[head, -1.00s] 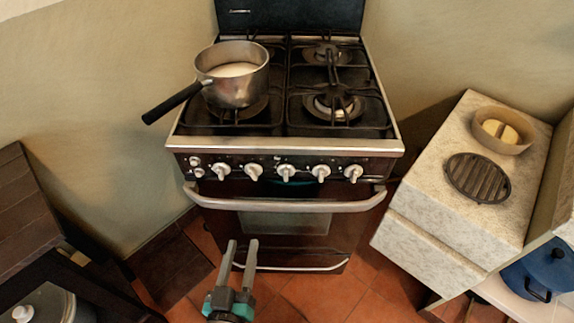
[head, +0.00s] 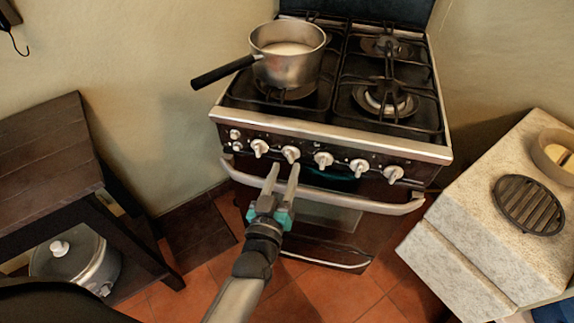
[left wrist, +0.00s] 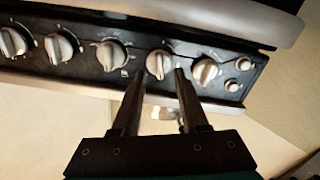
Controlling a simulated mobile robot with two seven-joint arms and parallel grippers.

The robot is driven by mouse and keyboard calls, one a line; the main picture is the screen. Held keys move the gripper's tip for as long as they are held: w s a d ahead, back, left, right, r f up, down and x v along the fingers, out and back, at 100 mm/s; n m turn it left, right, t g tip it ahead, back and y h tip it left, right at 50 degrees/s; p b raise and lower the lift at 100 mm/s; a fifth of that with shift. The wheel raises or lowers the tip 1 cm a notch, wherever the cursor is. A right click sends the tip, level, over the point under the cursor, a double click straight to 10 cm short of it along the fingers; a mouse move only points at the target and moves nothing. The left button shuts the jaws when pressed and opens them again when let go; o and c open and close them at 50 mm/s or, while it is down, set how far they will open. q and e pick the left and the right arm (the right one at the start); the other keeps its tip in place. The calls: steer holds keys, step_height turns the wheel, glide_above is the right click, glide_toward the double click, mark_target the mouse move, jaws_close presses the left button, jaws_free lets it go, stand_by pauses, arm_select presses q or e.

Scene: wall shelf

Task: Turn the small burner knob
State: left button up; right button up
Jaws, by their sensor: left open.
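The stove front (head: 340,150) carries a row of several silver knobs, and no label shows which one is for the small burner. My left gripper (head: 283,169) is open and empty, just in front of and below the second knob from the left (head: 291,154). In the left wrist view the row looks reversed, and this knob (left wrist: 160,64) sits just beyond and between the open fingertips (left wrist: 160,79). I see no clear contact. The leftmost knob (head: 260,148) appears to the right in that view (left wrist: 205,72). My right gripper is not in view.
The oven handle (head: 320,195) runs below the knobs, close to my left gripper. A saucepan (head: 288,68) stands on the left burners, its black handle pointing left. A dark shelf (head: 45,150) stands left, and a stone counter (head: 480,220) stands right.

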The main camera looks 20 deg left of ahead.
mark_target(291, 153)
arm_select(q)
steer(key=shift+w+a, duration=0.1)
steer(key=shift+w, duration=1.25)
jaws_close()
